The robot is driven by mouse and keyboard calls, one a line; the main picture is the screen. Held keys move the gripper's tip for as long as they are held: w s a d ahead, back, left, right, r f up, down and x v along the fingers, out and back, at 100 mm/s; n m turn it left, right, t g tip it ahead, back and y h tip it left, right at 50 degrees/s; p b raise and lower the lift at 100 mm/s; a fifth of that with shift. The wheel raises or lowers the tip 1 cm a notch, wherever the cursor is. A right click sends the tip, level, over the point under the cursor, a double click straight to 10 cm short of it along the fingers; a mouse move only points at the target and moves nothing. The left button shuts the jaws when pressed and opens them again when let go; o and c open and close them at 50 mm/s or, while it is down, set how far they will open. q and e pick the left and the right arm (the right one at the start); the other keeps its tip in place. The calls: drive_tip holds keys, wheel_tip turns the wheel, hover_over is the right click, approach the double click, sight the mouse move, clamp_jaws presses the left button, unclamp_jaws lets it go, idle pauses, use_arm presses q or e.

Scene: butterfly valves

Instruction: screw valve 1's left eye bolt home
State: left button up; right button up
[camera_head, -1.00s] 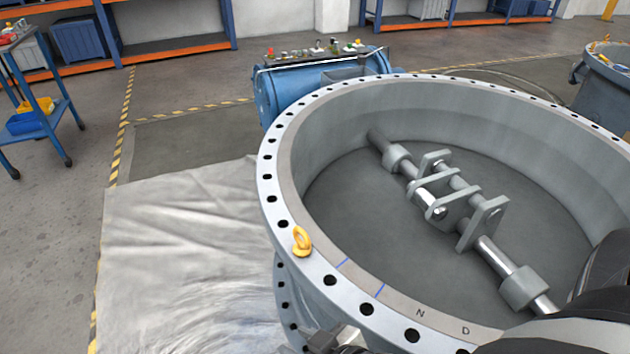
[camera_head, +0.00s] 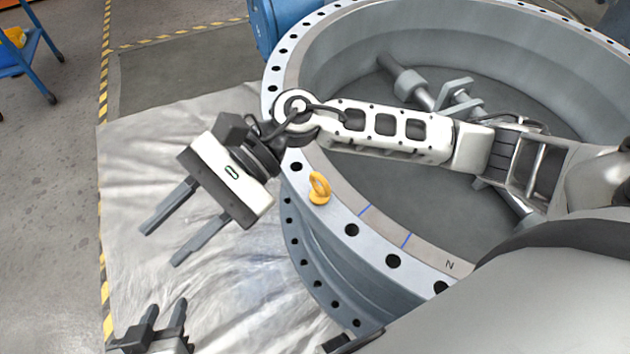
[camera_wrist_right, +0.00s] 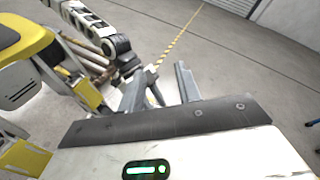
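The yellow eye bolt (camera_head: 319,189) stands upright on the flange rim (camera_head: 338,212) of the large grey valve, on its near left side. Its ring is up. I cannot tell how deep its shank sits. My right gripper (camera_head: 163,246) is open and empty, left of the bolt and outside the rim, over the white sheet. Its spread fingers also show in the right wrist view (camera_wrist_right: 158,88). My left gripper (camera_head: 165,308) is at the bottom left, with its fingers apart and nothing seen between them. Neither gripper touches the bolt.
My right arm crosses over the valve's opening and hides part of the shaft and brackets (camera_head: 455,95) inside. Several empty bolt holes line the rim. A white sheet (camera_head: 150,150) covers the floor at left. A blue cart (camera_head: 25,50) stands at the far left.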

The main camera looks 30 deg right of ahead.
drive_tip(key=w+d+f+n+t+h, duration=0.1)
drive_tip(key=w+d+f+n+h, duration=0.15)
drive_tip(key=d+n+h, duration=0.2)
drive_tip(key=w+d+f+n+h, duration=0.2)
drive_tip(key=d+f+n+h, duration=0.1)
drive_tip(key=d, duration=0.2)
drive_tip(key=n+t+h, duration=0.3)
drive_tip(key=n+h, duration=0.2)
drive_tip(key=h, duration=0.2)
hover_over(318, 176)
wheel_tip(318, 176, down, 15)
drive_tip(key=shift+r, duration=0.1)
clamp_jaws()
